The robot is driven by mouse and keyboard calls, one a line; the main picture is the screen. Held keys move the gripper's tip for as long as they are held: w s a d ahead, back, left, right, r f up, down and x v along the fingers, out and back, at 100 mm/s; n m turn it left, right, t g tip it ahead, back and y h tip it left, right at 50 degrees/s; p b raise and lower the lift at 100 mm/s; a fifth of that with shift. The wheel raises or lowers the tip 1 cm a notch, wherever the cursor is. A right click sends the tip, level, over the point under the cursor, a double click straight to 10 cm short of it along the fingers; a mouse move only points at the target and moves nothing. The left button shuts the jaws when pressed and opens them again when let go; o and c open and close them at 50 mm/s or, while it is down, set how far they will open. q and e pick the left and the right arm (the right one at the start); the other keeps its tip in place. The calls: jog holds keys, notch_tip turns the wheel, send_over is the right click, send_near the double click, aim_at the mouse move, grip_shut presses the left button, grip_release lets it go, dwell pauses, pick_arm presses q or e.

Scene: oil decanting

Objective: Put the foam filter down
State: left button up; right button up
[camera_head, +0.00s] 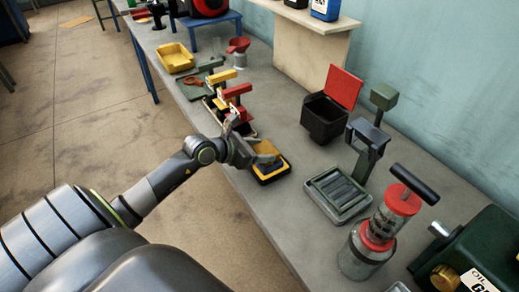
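My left gripper (258,154) reaches in from the left, low over a small yellow tray with a dark rim (285,168) at the near edge of the bench. A dark grey flat piece, which looks like the foam filter (268,163), shows at the fingertips, over or on the yellow surface. The fingers partly cover it. I cannot tell whether it touches the tray or whether the fingers are closed on it. My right gripper is not in view.
Right of the tray are a black bin with a red lid (324,119), a grey ribbed drip tray (341,193) and a clear red-capped pump jar (369,249). Red and yellow handled tools (236,92) stand behind. Bare bench lies between tray and bin.

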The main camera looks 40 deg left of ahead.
pick_arm(q)
jog(key=shift+o, duration=0.7)
jog(key=shift+r, duration=0.25)
jog(key=shift+s+a, duration=0.15)
jog(key=shift+s, duration=0.1)
jog(key=p+v, duration=0.1)
jog(key=v, duration=1)
jog(key=shift+r+p, duration=0.15)
jog(key=shift+p, duration=0.25)
jog(key=shift+s, duration=0.1)
